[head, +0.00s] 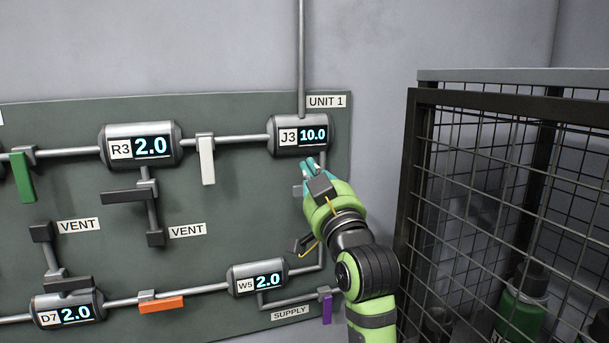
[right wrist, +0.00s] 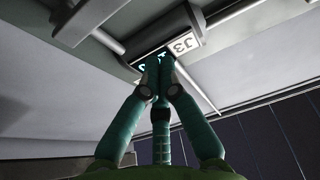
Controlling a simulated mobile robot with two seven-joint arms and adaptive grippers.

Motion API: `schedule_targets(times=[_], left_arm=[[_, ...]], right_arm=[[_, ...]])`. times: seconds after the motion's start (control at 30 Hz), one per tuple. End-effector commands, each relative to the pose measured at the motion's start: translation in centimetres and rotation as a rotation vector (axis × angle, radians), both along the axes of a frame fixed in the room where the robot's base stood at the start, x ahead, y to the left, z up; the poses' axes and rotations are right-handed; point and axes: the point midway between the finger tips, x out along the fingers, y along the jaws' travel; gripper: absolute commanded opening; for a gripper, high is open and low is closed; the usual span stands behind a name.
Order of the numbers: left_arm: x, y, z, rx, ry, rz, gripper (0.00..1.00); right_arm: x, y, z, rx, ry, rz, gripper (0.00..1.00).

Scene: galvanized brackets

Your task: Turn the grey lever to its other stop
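A small grey piece (head: 298,190) shows at the left edge of my right gripper, on the pipe run below the J3 cylinder. It may be part of the grey lever; my gripper hides the rest. A pale, nearly white lever (head: 207,160) hangs straight down from the pipe between R3 and J3. My right gripper (head: 311,166) is just below the J3 cylinder (head: 297,136), fingers pointing up at it. In the right wrist view its teal fingers (right wrist: 154,66) meet at the tips, with nothing visible between them. My left gripper is not in view.
The green board (head: 235,210) also carries a green lever (head: 22,178), dark levers (head: 125,196), an orange lever (head: 162,304) and a purple lever (head: 327,309). A dark mesh cage (head: 412,185) stands close to the right of my right arm.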

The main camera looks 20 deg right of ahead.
Motion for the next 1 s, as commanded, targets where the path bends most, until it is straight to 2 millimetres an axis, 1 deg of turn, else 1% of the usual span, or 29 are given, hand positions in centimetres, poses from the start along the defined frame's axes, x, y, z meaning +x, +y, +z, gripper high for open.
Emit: schedule_targets(times=[0.03, 0.17, 0.2, 0.23, 0.33, 0.43, 0.6, 1.0], left_arm=[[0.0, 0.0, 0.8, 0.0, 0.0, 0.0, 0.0], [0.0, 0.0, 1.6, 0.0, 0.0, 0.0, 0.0], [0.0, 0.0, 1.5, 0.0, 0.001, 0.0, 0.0], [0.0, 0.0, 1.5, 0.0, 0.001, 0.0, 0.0], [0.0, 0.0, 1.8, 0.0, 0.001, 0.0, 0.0], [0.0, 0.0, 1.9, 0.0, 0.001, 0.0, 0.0], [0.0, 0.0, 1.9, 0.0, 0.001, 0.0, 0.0], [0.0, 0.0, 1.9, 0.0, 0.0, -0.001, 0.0]], right_arm=[[1.1, 0.0, 0.8, 0.001, 0.002, 0.0, 0.0], [3.4, 0.1, 1.5, 0.0, 0.002, 0.001, 0.0], [3.3, 0.1, 0.0, 0.001, 0.008, 0.0, 0.0], [3.2, 0.1, -0.5, 0.001, 0.007, 0.0, 0.0], [3.1, 0.1, -1.7, 0.0, 0.004, 0.001, 0.0], [3.1, 0.1, -2.5, 0.001, 0.001, 0.001, 0.0], [3.0, 0.1, -3.0, 0.001, -0.001, 0.001, 0.0], [3.3, 0.1, -3.1, -0.021, 0.0, 0.0, 0.0]])
